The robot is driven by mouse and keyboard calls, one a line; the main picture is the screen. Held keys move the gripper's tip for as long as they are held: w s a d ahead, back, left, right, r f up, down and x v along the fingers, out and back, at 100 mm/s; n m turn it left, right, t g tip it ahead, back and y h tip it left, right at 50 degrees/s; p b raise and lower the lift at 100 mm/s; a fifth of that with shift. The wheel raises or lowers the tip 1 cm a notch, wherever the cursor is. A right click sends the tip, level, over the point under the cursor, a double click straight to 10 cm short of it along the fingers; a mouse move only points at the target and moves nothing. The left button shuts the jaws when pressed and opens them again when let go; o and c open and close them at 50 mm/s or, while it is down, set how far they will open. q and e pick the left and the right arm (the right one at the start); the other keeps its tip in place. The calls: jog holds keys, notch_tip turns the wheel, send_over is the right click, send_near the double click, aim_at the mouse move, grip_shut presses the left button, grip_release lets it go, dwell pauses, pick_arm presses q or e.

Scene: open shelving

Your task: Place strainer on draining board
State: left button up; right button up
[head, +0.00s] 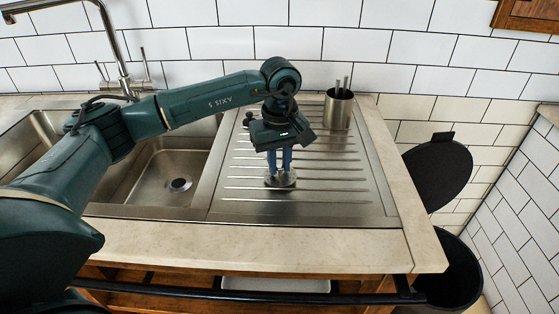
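The draining board (330,205) is the ribbed steel surface right of the sink basin. The strainer (281,182) is a small round metal piece at the middle of the board in the head view. My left gripper (280,173) points straight down over it, its two blue fingers close together with their tips at the strainer's middle. The fingers look shut on the strainer's raised centre, which they partly hide. The strainer is at or very near the board's surface; I cannot tell whether it touches. My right gripper is not in view.
A steel utensil holder (339,110) stands at the board's back right. The sink basin (160,170) with a dark drain is to the left, under a tall faucet (115,50). A black bin (450,275) with a raised lid (438,175) stands right of the counter. The board's front right is clear.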

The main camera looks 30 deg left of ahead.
aim_at(280, 166)
pick_arm(q)
jog(key=o, duration=0.4)
notch_tip(280, 166, up, 12)
jog(key=shift+r, duration=0.2)
dwell(0.7)
